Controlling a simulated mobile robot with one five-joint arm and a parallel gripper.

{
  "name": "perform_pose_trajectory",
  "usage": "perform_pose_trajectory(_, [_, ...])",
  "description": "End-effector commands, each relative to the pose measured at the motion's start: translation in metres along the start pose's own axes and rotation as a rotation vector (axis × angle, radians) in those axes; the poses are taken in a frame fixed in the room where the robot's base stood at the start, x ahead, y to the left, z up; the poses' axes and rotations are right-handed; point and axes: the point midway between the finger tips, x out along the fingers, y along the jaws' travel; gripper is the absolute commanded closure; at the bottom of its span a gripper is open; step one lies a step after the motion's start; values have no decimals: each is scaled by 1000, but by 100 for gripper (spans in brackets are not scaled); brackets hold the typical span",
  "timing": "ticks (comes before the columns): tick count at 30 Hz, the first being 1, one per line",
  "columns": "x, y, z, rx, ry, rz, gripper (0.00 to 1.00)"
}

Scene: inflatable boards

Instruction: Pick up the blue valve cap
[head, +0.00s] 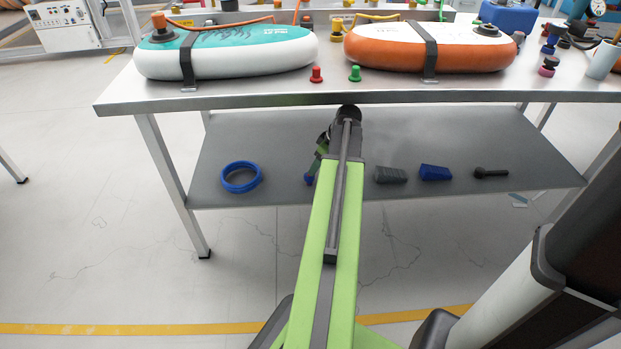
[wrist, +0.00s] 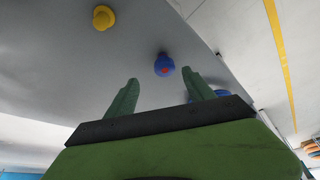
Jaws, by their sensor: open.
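In the head view my gripper (head: 317,166) shows partly beside my arm, over the lower shelf. A small blue piece (head: 308,179), seemingly the cap, shows just below it, partly hidden.
A yellow cap (wrist: 103,17) lies farther left on the shelf. The lower shelf (head: 280,140) also holds a blue ring (head: 240,177), a grey ribbed piece (head: 390,175), a blue block (head: 436,173) and a black tool (head: 490,173). The tabletop edge (head: 230,103) overhangs it.

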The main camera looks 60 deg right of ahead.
Motion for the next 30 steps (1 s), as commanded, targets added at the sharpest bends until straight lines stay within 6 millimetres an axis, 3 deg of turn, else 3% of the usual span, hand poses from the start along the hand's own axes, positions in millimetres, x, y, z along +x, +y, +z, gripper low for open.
perform_pose_trajectory(2, [16,0,2,0,0,0,38])
perform_pose_trajectory(8, [22,-2,0,-1,0,0,38])
perform_pose_trajectory(16, [68,-8,-2,-1,0,0,38])
perform_pose_trajectory(23, [67,-9,-5,-2,-1,0,38])
perform_pose_trajectory(30, [67,-9,-5,-2,-1,-1,66])
